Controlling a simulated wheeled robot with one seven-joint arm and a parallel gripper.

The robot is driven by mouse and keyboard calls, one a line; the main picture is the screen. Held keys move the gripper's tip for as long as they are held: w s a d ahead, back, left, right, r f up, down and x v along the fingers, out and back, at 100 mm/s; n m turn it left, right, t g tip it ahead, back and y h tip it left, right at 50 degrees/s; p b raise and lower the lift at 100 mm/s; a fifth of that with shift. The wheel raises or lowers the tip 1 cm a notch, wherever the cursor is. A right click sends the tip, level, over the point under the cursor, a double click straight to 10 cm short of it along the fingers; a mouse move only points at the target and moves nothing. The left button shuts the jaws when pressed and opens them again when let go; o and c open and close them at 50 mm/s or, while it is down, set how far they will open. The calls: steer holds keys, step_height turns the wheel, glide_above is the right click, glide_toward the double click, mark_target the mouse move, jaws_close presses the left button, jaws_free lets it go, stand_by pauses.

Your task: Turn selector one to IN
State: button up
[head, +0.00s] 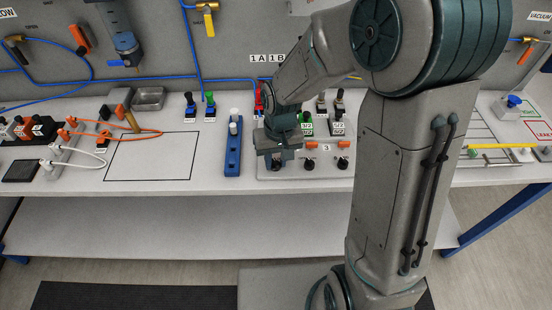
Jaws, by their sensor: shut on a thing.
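My gripper (277,154) points down over the left part of a light control panel (326,172) on the bench. Its jaws are shut on selector one (277,167), the leftmost dark knob in the panel's front row. The fingers and wrist hide most of that knob and its label, so I cannot tell which way it points. Two similar dark knobs, a middle one (309,164) and a right one (343,163), stand to its right, clear of the gripper.
Dark levers (338,103) stand behind the panel, and my arm covers its right side. A blue holder (233,155) with a white top is close on the left. An outlined empty area (150,157) and orange cables (150,133) lie further left.

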mark_target(279, 163)
steer(key=shift+w+r+n, duration=0.1)
steer(key=shift+n, duration=0.5)
steer(key=o, duration=1)
steer(key=r, duration=1.3)
steer(key=shift+d+r, duration=0.35)
steer(key=shift+d, duration=0.05)
